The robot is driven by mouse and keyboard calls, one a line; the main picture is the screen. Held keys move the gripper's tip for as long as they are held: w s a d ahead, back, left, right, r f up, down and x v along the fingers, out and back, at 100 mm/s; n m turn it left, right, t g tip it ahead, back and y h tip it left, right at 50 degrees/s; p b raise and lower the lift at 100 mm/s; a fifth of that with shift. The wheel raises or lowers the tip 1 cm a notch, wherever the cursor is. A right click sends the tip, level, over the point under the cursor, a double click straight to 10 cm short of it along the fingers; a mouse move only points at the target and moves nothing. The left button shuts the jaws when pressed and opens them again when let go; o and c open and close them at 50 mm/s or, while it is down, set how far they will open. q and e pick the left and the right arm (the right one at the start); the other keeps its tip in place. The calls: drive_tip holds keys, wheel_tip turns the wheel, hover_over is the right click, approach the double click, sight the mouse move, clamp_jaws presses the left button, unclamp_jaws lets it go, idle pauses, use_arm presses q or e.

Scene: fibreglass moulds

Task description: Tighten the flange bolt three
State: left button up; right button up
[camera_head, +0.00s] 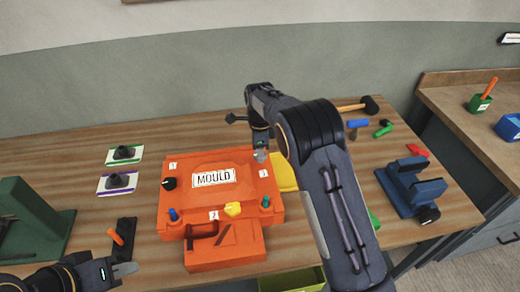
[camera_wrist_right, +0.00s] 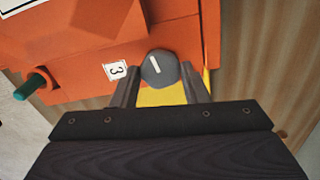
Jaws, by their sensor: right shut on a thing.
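The orange mould (camera_head: 222,215) lies on the wooden table with a white MOULD label on top. My right gripper (camera_head: 261,152) reaches down at its far right corner. In the right wrist view, a round grey bolt head (camera_wrist_right: 159,69) with a white line sits beside a number 3 label (camera_wrist_right: 116,70). The right gripper's fingers (camera_wrist_right: 160,90) are shut on the bolt head from both sides. My left gripper (camera_head: 124,270) hovers low at the front left, away from the mould; its jaw gap is unclear.
The mould carries a black knob (camera_head: 169,183), a blue peg (camera_head: 173,214), a yellow knob (camera_head: 233,208) and a teal peg (camera_head: 266,201). A blue vise (camera_head: 411,188) and a hammer (camera_head: 369,105) are on the right. A green stand (camera_head: 35,225) is on the left.

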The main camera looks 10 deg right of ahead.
drive_tip(key=shift+r, duration=0.1)
drive_tip(key=o, duration=1)
drive_tip(key=shift+c, duration=0.2)
wheel_tip(320, 180, up, 7)
drive_tip(key=shift+r+b, duration=0.1)
drive_tip(key=shift+b, duration=0.55)
drive_tip(key=shift+r, duration=0.25)
